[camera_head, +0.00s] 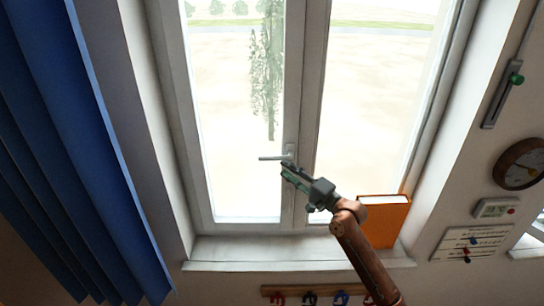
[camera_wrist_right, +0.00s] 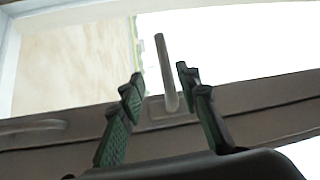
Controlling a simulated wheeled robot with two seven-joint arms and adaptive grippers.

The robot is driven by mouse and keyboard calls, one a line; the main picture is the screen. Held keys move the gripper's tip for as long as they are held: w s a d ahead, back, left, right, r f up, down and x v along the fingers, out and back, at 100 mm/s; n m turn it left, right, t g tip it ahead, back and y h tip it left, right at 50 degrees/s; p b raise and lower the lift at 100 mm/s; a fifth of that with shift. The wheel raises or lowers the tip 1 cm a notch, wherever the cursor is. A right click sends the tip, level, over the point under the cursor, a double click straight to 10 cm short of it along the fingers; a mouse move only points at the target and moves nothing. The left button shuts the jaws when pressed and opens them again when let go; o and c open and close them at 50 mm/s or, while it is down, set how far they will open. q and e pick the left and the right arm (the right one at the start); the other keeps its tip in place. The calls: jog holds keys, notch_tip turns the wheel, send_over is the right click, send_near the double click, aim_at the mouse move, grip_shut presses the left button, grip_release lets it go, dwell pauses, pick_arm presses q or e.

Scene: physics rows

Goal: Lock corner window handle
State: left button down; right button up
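The window handle (camera_head: 274,158) is a light grey lever on the middle post of the window. In the head view it lies horizontal and points left. In the right wrist view the handle (camera_wrist_right: 166,75) stands between the two fingers, with clear gaps on both sides. My right gripper (camera_head: 284,168) reaches up from the lower right to just below the handle's base. Its fingers (camera_wrist_right: 159,80) are open and hold nothing. Whether they are deep enough to surround the lever I cannot tell. My left gripper is not in view.
An orange book-like box (camera_head: 384,218) stands on the sill (camera_head: 250,251), right of my right arm. A blue curtain (camera_head: 80,150) hangs at the left. A clock (camera_head: 520,164) and a small panel (camera_head: 495,208) are on the right wall. A hook rail (camera_head: 310,291) is below the sill.

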aim_at(272, 157)
jog(key=x, duration=0.2)
jog(key=p+x, duration=0.1)
jog(key=x, duration=0.1)
jog(key=r+p+x, duration=0.1)
jog(key=x, duration=0.2)
jog(key=shift+w+a, duration=0.35)
jog(key=shift+w, duration=0.05)
jog(key=shift+f, duration=0.1)
jog(key=shift+c, duration=0.6)
grip_shut()
